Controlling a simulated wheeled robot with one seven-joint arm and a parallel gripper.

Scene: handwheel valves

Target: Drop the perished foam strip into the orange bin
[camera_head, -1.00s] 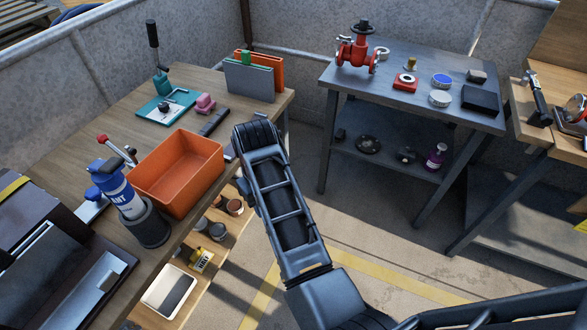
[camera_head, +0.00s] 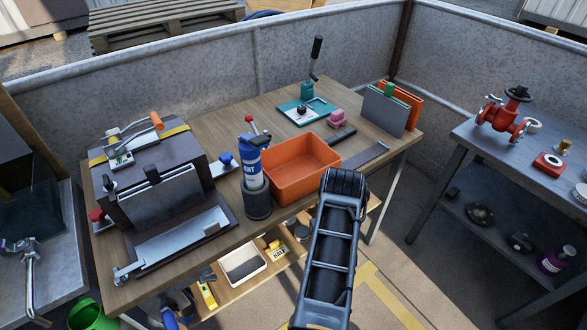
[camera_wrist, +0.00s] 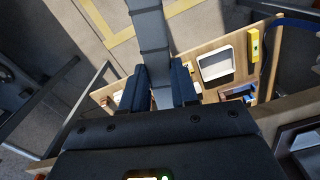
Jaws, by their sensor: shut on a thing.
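The orange bin (camera_head: 310,187) stands open and empty on the wooden workbench, in the middle of the head view. My gripper (camera_wrist: 162,88) is shut on a long grey strip (camera_wrist: 151,35) in the wrist view, seemingly the foam strip. The strip runs from between the fingers toward the top edge, over floor and the lower shelf. In the head view my arm stands just right of the bin's near corner and hides the gripper and strip. The bin is not seen in the wrist view.
A blue spray can in a dark cup (camera_head: 257,200) stands left of the bin. A flat dark strip (camera_head: 365,156) and a pink object (camera_head: 337,117) lie to its right. A teal-based lever tool (camera_head: 305,108) stands behind. A white tray (camera_head: 243,263) sits on the shelf below.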

